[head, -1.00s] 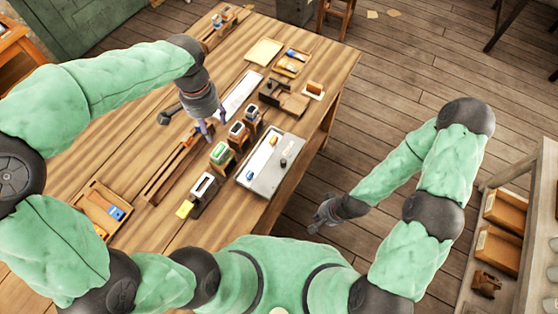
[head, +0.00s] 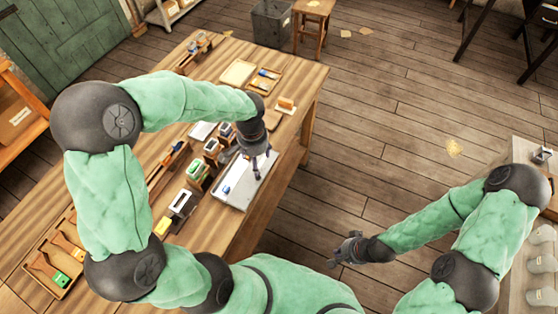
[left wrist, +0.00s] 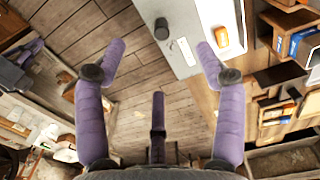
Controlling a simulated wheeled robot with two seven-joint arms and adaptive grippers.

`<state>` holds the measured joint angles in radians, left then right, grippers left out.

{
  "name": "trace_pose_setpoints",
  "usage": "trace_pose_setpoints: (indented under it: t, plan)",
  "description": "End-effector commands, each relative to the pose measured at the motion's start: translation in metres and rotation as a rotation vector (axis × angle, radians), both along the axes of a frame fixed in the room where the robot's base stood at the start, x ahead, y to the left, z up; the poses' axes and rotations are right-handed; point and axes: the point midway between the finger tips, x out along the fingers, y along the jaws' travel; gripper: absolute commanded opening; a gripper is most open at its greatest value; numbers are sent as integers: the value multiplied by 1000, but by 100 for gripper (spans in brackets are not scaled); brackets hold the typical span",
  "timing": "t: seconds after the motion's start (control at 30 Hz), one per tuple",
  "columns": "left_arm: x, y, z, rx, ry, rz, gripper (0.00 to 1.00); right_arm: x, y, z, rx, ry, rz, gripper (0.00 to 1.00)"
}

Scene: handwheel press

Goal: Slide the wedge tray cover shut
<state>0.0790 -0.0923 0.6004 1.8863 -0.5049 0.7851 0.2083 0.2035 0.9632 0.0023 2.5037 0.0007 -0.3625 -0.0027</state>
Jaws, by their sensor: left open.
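The wedge tray (head: 228,201) is a pale grey flat box at the right edge of the bench. In the left wrist view its pale cover (left wrist: 182,12) carries a dark upright knob (left wrist: 162,28), and an orange piece (left wrist: 221,37) shows beside it. My left gripper (head: 257,165) is over the tray's far right part, with purple fingers spread and nothing between them. In the left wrist view the knob lies between the two upper fingers, apart from them. In the head view the gripper hides the knob. My right gripper (head: 338,260) hangs over the floor, away from the bench; its finger opening is unclear.
Several small upright boxes, one with a green front (head: 197,172), stand in a row just left of the tray. A tool tray (head: 58,262) lies at the near left. A wooden block (head: 286,104) sits at the far right edge. Open floor lies right of the bench.

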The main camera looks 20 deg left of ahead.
Motion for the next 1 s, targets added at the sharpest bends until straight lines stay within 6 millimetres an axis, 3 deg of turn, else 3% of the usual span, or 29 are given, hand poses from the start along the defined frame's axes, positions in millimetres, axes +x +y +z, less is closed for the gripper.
trace_pose_setpoints:
  t: [0.27,0.7,1.0]
  plan:
    - [0,0,-21,0,1,3,71,0,1,-16,0,0,2,0]
    - [0,1,-88,0,2,3,71,0,1,-68,0,1,1,0]
    - [0,0,-99,0,0,3,71,0,1,-75,0,0,1,0]
